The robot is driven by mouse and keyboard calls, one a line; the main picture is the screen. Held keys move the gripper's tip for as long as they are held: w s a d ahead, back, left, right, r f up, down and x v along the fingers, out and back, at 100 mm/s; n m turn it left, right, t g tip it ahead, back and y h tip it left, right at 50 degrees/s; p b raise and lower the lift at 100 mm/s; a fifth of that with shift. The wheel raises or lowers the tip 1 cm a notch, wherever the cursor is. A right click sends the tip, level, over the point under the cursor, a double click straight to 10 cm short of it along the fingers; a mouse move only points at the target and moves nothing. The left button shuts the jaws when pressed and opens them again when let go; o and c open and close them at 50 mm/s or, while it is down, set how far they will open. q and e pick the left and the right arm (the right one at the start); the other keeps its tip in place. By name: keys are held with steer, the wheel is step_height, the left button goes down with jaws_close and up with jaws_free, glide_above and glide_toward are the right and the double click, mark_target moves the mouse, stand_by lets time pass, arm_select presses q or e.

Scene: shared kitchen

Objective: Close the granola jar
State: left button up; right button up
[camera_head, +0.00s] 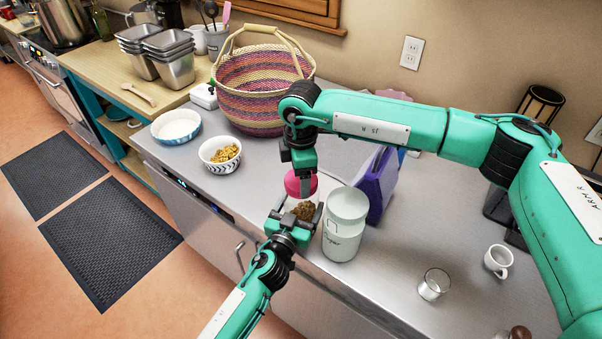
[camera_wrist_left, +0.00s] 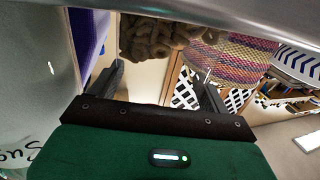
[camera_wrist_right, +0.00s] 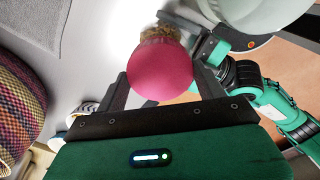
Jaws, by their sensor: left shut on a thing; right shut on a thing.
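The granola jar (camera_head: 304,210) is a clear container with brown granola in it, standing near the counter's front edge. My left gripper (camera_head: 292,221) is shut on the jar from the front. In the left wrist view granola (camera_wrist_left: 160,38) shows through the jar between the fingers. My right gripper (camera_head: 302,168) points down from above and is shut on a round pink lid (camera_head: 297,186). The lid also shows between the fingers in the right wrist view (camera_wrist_right: 160,72), with some granola visible past its edge. I cannot tell whether lid and jar touch.
A pale green canister (camera_head: 344,235) stands close to the right of the jar, with a purple object (camera_head: 377,185) behind it. A bowl (camera_head: 220,154) and a striped basket (camera_head: 262,90) are to the left and behind. A glass (camera_head: 434,285) and a white cup (camera_head: 498,260) stand right.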

steer(key=shift+m, duration=1.4)
steer(key=o, duration=0.9)
steer(key=shift+o, duration=0.2)
steer(key=shift+r, duration=0.1)
steer(key=shift+r, duration=2.15)
steer(key=shift+c, duration=0.3)
